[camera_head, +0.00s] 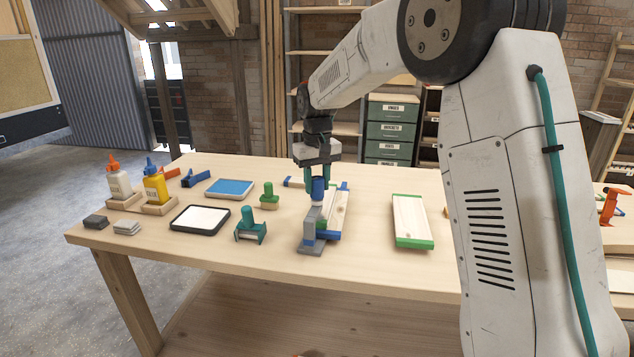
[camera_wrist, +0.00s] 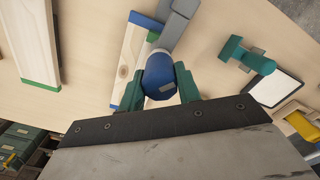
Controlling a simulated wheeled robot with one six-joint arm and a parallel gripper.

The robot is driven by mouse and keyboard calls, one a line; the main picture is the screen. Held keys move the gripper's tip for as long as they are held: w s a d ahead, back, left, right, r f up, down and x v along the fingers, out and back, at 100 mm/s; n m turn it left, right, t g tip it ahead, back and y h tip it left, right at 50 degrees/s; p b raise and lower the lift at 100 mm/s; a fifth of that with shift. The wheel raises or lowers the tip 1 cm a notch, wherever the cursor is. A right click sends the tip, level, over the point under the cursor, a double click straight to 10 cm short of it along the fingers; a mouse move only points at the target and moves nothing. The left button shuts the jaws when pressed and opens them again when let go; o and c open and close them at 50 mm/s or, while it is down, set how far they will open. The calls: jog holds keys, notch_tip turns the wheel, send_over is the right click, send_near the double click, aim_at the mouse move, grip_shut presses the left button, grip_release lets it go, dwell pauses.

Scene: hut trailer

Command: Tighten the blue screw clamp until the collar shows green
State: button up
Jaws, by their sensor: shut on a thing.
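The blue screw clamp (camera_head: 311,230) stands near the front middle of the table, with a grey body and base and a blue knob (camera_head: 318,188) on top. My gripper (camera_head: 317,183) points down from above with its green fingers shut on the knob. In the wrist view, the fingers (camera_wrist: 160,82) sit on either side of the knob (camera_wrist: 160,76), and the grey clamp arm (camera_wrist: 178,22) runs up behind it. A pale band shows just under the knob; I cannot make out the collar's colour clearly. Wooden boards with blue ends (camera_head: 337,213) lie at the clamp.
A board with green ends (camera_head: 409,220) lies to the right. A green clamp-like tool (camera_head: 250,228), a green-handled stamp (camera_head: 269,196), a white-topped pad (camera_head: 200,219), a blue pad (camera_head: 230,188) and glue bottles (camera_head: 156,184) stand to the left. The table's front edge is close.

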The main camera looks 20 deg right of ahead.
aim_at(317, 177)
jog(key=shift+m, duration=1.6)
jog(key=o, duration=1)
notch_tip(317, 177, up, 8)
jog(key=shift+f, duration=0.1)
